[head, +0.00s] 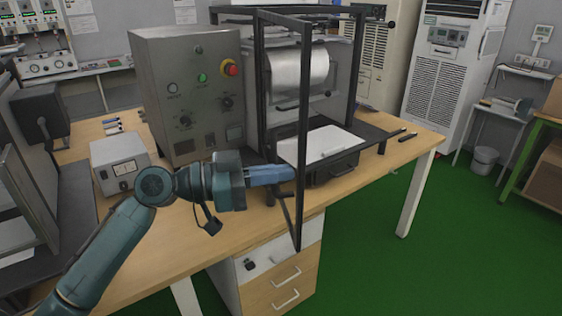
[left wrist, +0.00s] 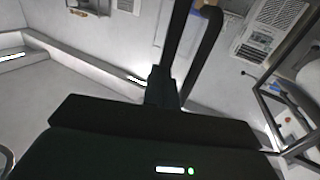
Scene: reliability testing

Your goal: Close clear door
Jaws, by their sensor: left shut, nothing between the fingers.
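The clear door (head: 303,90) is a tall see-through panel in a black frame. It stands open, swung out from the machine (head: 337,85) toward the front edge of the table. My left gripper (head: 290,174) is shut and empty. Its tips are beside the door's outer upright bar, at the lower half of the door; I cannot tell whether they touch it. In the left wrist view my dark gripper body fills the bottom, with the fingers (left wrist: 160,87) close together and dark bars rising beyond them. My right gripper is not in view.
A grey control box (head: 190,100) with a red stop button stands left of the machine. A small grey power unit (head: 120,164) sits on the wooden table (head: 180,232). A white tray (head: 322,143) lies below the film roll. Green floor is free at the right.

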